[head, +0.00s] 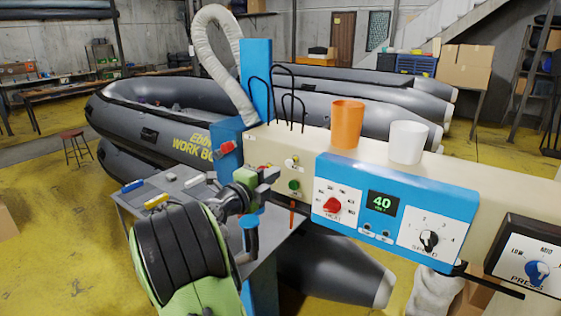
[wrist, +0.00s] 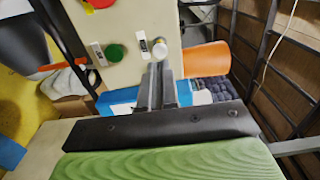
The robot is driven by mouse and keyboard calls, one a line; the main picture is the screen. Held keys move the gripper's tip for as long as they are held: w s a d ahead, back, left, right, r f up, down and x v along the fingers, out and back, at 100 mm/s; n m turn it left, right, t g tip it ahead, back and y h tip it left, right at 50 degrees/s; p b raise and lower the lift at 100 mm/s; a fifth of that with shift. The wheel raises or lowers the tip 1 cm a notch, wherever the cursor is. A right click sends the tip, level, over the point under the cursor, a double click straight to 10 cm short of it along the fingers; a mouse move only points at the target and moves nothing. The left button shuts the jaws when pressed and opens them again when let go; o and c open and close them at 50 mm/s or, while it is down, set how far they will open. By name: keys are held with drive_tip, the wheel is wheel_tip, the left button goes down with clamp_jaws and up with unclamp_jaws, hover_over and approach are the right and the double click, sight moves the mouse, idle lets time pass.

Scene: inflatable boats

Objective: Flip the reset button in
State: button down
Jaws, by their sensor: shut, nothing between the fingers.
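The cream control panel (head: 266,148) carries a pale round button (head: 292,162) above a green button (head: 294,185). Their labels are too small to read, so I cannot tell for sure which is reset. In the wrist view the pale button (wrist: 158,47) sits beside a small label, with the green button (wrist: 114,52) to its left. My gripper (head: 272,174) is just left of these buttons in the head view. In the wrist view my gripper (wrist: 160,68) is shut and empty, its tips at the pale button's edge. I cannot tell whether they touch it.
A blue panel (head: 465,203) with a red knob (head: 332,206) and a display adjoins on the right. An orange cup (head: 347,124) and a white cup (head: 408,142) stand on top of the machine. A grey table (head: 165,187) and blue post (head: 257,75) are close to the arm.

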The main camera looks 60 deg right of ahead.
sight(288, 162)
drive_tip(key=d, duration=0.1)
drive_tip(key=d+p, duration=0.1)
drive_tip(key=d, duration=0.2)
drive_tip(key=shift+s+d+r+p, duration=0.1)
drive_tip(key=shift+s+d+p, duration=0.05)
drive_tip(key=shift+s+p, duration=0.25)
drive_tip(key=shift+d+f+b, duration=0.3)
drive_tip(key=shift+d+b, duration=0.1)
drive_tip(key=shift+b, duration=0.45)
drive_tip(key=shift+s+d+b, duration=0.15)
drive_tip(key=shift+d+b, duration=0.25)
drive_tip(key=shift+b, duration=0.05)
drive_tip(key=shift+a+r, duration=0.1)
drive_tip(key=shift+r, duration=0.35)
